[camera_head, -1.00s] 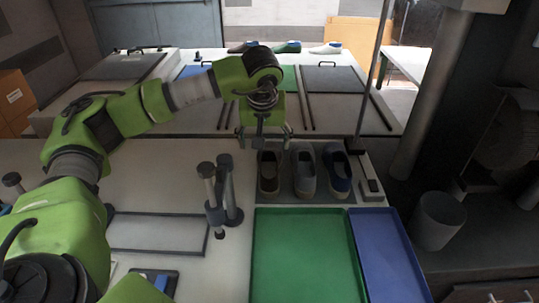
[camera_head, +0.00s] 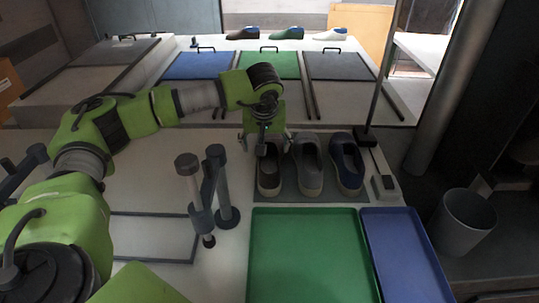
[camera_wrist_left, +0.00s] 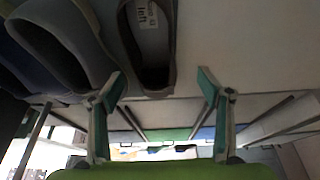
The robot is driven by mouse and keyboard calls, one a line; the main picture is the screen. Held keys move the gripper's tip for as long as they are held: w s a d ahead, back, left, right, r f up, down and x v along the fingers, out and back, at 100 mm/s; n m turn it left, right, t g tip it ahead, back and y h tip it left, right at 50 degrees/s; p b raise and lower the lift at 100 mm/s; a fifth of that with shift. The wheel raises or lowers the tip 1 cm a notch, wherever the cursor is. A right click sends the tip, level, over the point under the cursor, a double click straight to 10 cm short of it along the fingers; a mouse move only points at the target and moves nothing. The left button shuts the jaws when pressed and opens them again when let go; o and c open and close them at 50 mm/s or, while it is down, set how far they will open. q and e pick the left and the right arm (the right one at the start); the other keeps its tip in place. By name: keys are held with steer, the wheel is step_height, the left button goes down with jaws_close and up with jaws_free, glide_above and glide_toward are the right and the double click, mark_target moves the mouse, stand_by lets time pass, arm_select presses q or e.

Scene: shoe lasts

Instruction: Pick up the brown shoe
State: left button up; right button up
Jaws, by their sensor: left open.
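A dark brown shoe (camera_head: 269,178) is the leftmost of three on a dark mat (camera_head: 325,196). Its far end is partly hidden by my left gripper (camera_head: 265,147). The gripper points down at that far end, open and empty. In the left wrist view the brown shoe (camera_wrist_left: 152,75), with a white label inside, shows beyond the gap between the spread fingers of the left gripper (camera_wrist_left: 162,82). I cannot tell how high the fingertips are above it. Another dark brown shoe (camera_head: 243,34) sits far back. My right gripper is not in view.
A grey shoe (camera_head: 308,170) stands close beside the brown one, then a blue shoe (camera_head: 346,165). A green tray (camera_head: 308,250) and a blue tray (camera_head: 408,250) lie in front. Upright dark posts (camera_head: 220,190) stand left of the mat. A grey bin (camera_head: 465,222) is at right.

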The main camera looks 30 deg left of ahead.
mark_target(269, 159)
arm_select(q)
steer(key=x, duration=0.3)
steer(key=shift+w+f, duration=0.1)
steer(key=shift+f, duration=0.05)
steer(key=shift+w+f+p, duration=0.25)
steer(key=shift+f+p, duration=0.25)
steer(key=shift+p, duration=0.05)
steer(key=p+x, duration=0.1)
steer(key=x, duration=0.3)
steer(key=shift+w+d+f, duration=0.1)
steer(key=shift+w+d, duration=0.05)
steer(key=shift+c, duration=1.4)
steer(key=c, duration=1.2)
